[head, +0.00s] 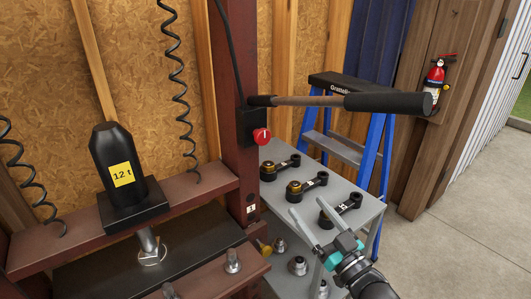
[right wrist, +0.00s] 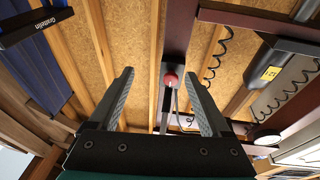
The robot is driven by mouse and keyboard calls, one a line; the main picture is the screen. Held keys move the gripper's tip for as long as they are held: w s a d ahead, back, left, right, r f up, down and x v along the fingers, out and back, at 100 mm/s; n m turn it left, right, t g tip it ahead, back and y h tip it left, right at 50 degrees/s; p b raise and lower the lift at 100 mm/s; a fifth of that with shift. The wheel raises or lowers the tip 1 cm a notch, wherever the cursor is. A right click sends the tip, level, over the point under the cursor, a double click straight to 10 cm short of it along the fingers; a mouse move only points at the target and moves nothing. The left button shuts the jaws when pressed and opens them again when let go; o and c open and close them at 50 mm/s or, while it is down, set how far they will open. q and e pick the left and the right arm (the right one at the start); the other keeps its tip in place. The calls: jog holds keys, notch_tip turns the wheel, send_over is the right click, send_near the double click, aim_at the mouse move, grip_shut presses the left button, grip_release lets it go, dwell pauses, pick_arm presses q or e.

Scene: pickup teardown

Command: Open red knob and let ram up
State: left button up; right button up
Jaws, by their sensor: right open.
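The red knob (head: 261,136) sits on a black block on the dark red press post, with a white mark on its face. In the right wrist view the red knob (right wrist: 170,80) shows beyond and between the fingers. My right gripper (head: 306,204) is open and empty, below and to the right of the knob, apart from it. Its fingers also show in the right wrist view (right wrist: 160,72). The black 12 t jack (head: 118,165) stands on the press crossbeam. A silver ram rod (head: 148,240) comes out below it. My left gripper is not in view.
A pump handle (head: 380,102) with a black grip sticks out rightward above the knob. A grey table (head: 350,212) holds several black arms and metal parts. A blue stepladder (head: 372,150) stands behind. A fire extinguisher (head: 435,80) hangs at right.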

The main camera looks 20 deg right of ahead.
aim_at(264, 139)
notch_tip(264, 139, up, 6)
jog(key=a+n+t+y, duration=0.1)
jog(key=n+y, duration=0.1)
jog(key=y, duration=0.1)
jog(key=x, duration=1.4)
jog(key=shift+w+a+r, duration=0.1)
jog(key=shift+a+r, duration=0.05)
jog(key=shift+a, duration=0.25)
grip_shut()
